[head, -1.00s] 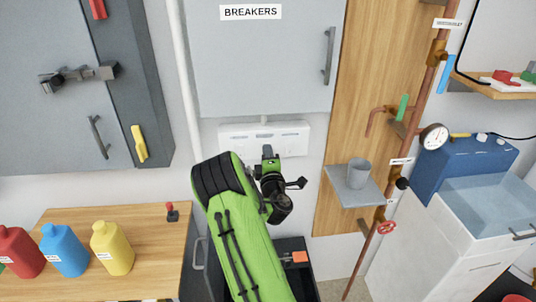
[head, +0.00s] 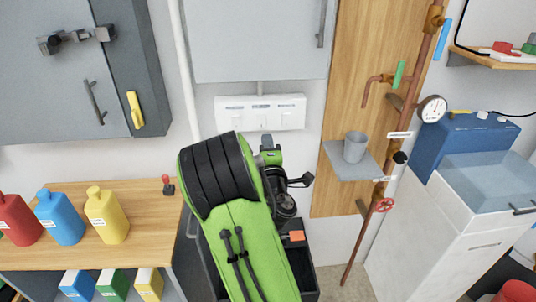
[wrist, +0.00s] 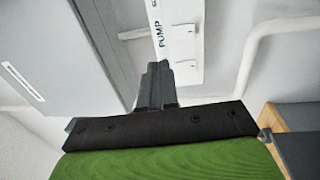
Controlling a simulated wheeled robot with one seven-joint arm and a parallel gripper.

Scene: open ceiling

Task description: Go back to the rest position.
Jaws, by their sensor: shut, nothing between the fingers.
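My gripper (head: 266,142) is at the end of my green and black arm, in front of the wall and just below the white switch panel (head: 231,112) in the head view. Its fingers are together with nothing between them. In the wrist view the closed fingers (wrist: 157,75) point up toward the panel, whose edge reads PUMP (wrist: 163,30). The gripper looks apart from the panel, though the exact gap cannot be told.
The grey breaker cabinet (head: 255,40) hangs above the panel. At left, red, blue and yellow bottles (head: 107,215) stand on a wooden counter (head: 150,215). At right are a shelf with a grey cup (head: 354,147), copper pipes and a gauge (head: 432,108). A dark open box (head: 306,275) sits below my arm.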

